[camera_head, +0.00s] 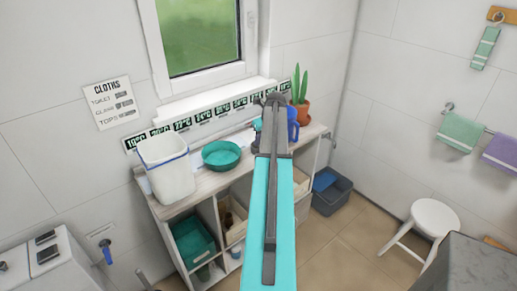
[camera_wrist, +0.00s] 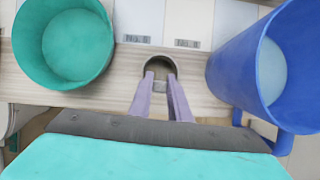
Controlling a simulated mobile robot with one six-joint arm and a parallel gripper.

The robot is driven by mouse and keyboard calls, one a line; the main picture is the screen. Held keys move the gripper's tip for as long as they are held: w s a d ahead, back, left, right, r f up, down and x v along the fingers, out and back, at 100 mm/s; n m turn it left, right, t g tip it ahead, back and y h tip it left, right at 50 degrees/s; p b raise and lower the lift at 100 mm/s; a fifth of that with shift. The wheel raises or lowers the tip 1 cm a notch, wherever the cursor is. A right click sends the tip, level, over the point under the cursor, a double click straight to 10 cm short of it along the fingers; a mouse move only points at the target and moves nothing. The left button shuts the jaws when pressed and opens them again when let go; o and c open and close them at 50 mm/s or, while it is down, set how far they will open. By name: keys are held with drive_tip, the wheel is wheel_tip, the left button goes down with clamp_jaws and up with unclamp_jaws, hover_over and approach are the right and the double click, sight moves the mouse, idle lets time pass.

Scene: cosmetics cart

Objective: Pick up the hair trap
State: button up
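A small round dark olive piece with a grey rim (camera_wrist: 160,64), which looks like the hair trap, lies on the wooden cart top between a teal bowl and a blue jug in the wrist view. My gripper (camera_wrist: 161,77) points at it with two purple fingers. A gap shows between the fingers, and the round piece shows between and beyond their tips. I cannot tell whether the fingers touch it. A small pale grey patch shows between the fingers. In the head view my arm hides the gripper and the round piece.
The teal bowl (camera_wrist: 64,46) stands close on the left and the blue jug (camera_wrist: 232,70) close on the right. A white stool (camera_head: 435,217) is at the right.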

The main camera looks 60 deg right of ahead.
clamp_jaws()
drive_tip(key=shift+r, duration=0.1)
drive_tip(key=shift+r+b, duration=1)
drive_tip(key=shift+r, duration=0.65)
drive_tip(key=s+a+b, duration=0.2)
drive_tip(key=s+a, duration=0.2)
drive_tip(key=s, duration=0.2)
drive_tip(key=s+a+r+b, duration=0.1)
drive_tip(key=s+a+b, duration=0.1)
drive_tip(key=s+a, duration=0.2)
drive_tip(key=shift+s+a+r, duration=0.25)
drive_tip(key=shift+s+a, duration=0.1)
drive_tip(key=shift+s, duration=1.4)
drive_tip(key=shift+o, duration=0.2)
unclamp_jaws()
clamp_jaws()
